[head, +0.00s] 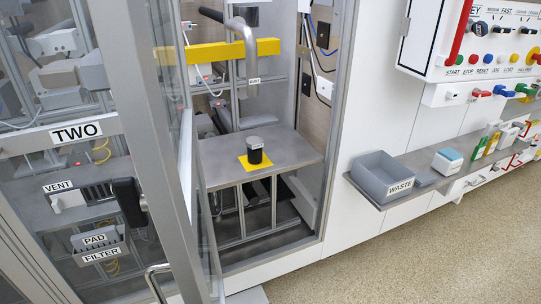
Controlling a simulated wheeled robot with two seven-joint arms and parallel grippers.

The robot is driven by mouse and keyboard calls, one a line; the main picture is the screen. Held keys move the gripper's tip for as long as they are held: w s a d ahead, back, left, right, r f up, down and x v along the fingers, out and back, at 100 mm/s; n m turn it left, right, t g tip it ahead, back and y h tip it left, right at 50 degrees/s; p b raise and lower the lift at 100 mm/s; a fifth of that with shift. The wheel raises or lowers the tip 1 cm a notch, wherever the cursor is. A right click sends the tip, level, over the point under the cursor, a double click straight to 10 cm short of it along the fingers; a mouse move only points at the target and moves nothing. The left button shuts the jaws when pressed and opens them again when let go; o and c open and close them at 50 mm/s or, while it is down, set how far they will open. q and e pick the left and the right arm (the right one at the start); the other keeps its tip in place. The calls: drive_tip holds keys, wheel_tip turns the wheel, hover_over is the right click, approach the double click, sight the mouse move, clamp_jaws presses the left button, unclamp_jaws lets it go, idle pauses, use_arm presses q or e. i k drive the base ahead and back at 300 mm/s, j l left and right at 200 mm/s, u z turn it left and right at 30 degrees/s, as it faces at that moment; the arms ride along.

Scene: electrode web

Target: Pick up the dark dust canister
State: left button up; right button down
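The dark dust canister (255,151) is a short black cylinder with a lighter grey top. It stands upright on a yellow square patch (246,166) on a grey metal shelf (288,147) inside the machine bay. A bent grey pipe labelled VENT is above and a little to the left of it, apart from it. Neither of my grippers shows in the head view.
A glass-panelled metal door (158,130) labelled TWO stands open at the left of the bay. At right, a ledge holds a grey WASTE bin (388,177) and several small items below a control panel (490,40). The speckled floor (440,245) is clear.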

sight(255, 144)
drive_tip(key=i+l, duration=0.1)
drive_tip(key=l, duration=0.35)
drive_tip(key=i+l+u, duration=0.15)
drive_tip(key=l, duration=0.3)
drive_tip(key=i+l, duration=0.1)
drive_tip(key=l, duration=0.35)
drive_tip(key=i+l+u, duration=0.1)
drive_tip(key=l, duration=0.35)
drive_tip(key=i+l, duration=0.25)
drive_tip(key=i+l+u, duration=0.1)
drive_tip(key=l, duration=0.35)
drive_tip(key=i+l, duration=0.3)
drive_tip(key=i+l+u, duration=0.1)
drive_tip(key=i+l, duration=0.15)
drive_tip(key=l, duration=0.2)
drive_tip(key=i+l, duration=0.2)
drive_tip(key=l, duration=0.2)
